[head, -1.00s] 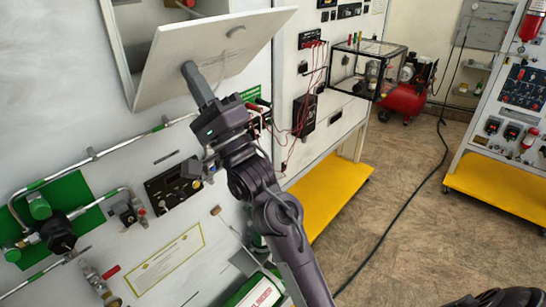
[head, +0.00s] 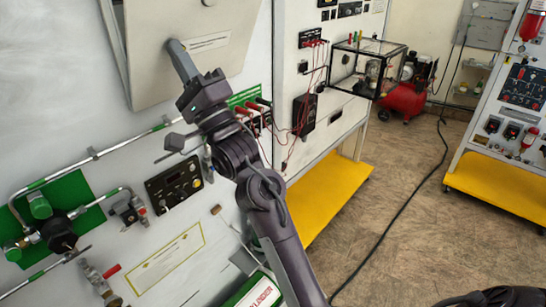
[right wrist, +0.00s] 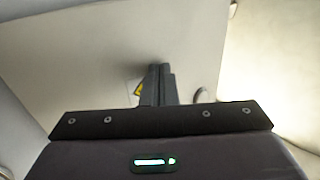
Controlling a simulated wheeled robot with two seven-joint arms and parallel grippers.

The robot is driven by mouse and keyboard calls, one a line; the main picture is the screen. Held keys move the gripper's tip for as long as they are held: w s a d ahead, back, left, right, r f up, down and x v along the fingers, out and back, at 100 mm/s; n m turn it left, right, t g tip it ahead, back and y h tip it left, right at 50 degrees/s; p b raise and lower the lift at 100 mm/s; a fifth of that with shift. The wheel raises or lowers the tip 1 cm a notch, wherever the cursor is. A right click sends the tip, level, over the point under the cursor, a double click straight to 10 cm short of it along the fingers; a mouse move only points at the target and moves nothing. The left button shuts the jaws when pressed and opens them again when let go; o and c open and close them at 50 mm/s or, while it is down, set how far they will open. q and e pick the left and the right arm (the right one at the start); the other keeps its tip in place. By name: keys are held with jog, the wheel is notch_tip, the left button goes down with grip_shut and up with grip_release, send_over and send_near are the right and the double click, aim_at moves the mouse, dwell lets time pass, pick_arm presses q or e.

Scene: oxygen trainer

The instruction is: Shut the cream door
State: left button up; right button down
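The cream door (head: 150,75) is a flat panel at the upper left of the head view, on the white wall panel. The tips appear to touch the door face. The right wrist view shows the closed fingers (right wrist: 158,85) in front of the door (right wrist: 90,60). My left gripper is not in view.
Below the door are a metal pipe (head: 120,146), a black control box (head: 174,184) and green-backed valve fittings (head: 60,215). Red leads (head: 310,90) hang from the panel at right. A clear case (head: 367,66) juts out there. The floor at right is open, crossed by a black cable.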

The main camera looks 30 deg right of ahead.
jog(key=shift+w+a+r, duration=0.25)
jog(key=shift+w+r, duration=0.05)
jog(key=shift+w, duration=0.4)
jog(key=shift+w+a+r, duration=0.2)
jog(key=shift+w+r, duration=0.05)
jog(key=shift+w, duration=0.4)
